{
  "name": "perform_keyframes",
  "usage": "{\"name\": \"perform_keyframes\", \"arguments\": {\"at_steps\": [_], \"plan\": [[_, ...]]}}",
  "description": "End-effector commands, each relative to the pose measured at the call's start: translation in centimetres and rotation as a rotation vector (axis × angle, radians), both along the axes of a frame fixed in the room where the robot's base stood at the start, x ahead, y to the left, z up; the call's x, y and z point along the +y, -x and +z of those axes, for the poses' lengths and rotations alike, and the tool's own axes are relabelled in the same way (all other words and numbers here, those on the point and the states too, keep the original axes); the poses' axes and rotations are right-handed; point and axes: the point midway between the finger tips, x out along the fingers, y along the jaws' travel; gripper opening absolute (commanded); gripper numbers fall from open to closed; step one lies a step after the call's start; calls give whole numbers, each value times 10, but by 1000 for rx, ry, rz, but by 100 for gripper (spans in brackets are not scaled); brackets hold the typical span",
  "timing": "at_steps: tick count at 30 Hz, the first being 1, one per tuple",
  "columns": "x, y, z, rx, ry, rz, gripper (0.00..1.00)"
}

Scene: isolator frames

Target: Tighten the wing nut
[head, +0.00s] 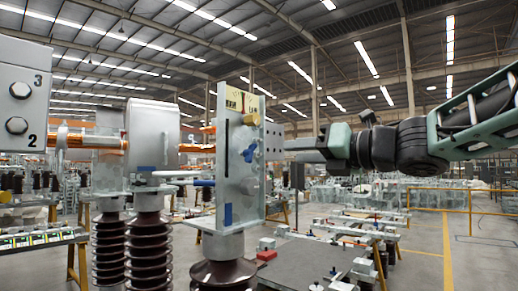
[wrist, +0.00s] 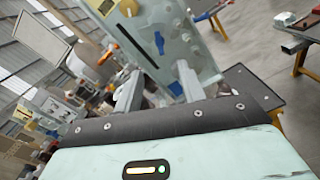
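A blue wing-shaped piece (head: 249,153), which looks like the wing nut, sits on the face of an upright pale metal plate (head: 240,185), right of a dark slot. It also shows in the wrist view (wrist: 160,43), beyond my fingers. A second blue piece (head: 228,214) is low on the plate and shows near my fingers in the wrist view (wrist: 176,88). My gripper (head: 290,146) is right of the plate, pointing left at it. In the wrist view my gripper (wrist: 158,85) has its two fingers apart, with nothing visibly held. Its exact distance to the wing nut is unclear.
A yellow part (head: 242,105) is at the plate's top. Dark ribbed insulators (head: 147,250) stand below and left. A grey box with bolts (head: 20,105) is at far left. Low frames and a bench (head: 330,262) lie below right; open floor is further right.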

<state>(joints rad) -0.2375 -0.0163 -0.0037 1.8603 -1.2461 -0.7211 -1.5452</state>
Motion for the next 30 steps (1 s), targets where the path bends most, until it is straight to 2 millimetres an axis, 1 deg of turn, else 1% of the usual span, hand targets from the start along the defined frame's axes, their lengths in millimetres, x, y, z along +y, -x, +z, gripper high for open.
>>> {"name": "perform_keyframes", "arguments": {"at_steps": [1, 9, 15, 21, 30], "plan": [[10, -8, 2, 4, 0, 1, 40], [55, -42, 3, 5, 0, 1, 40], [80, -63, 2, 4, -1, -1, 40], [93, -72, 1, 3, -2, -1, 40], [95, -74, 0, 2, -1, -2, 40]]}}
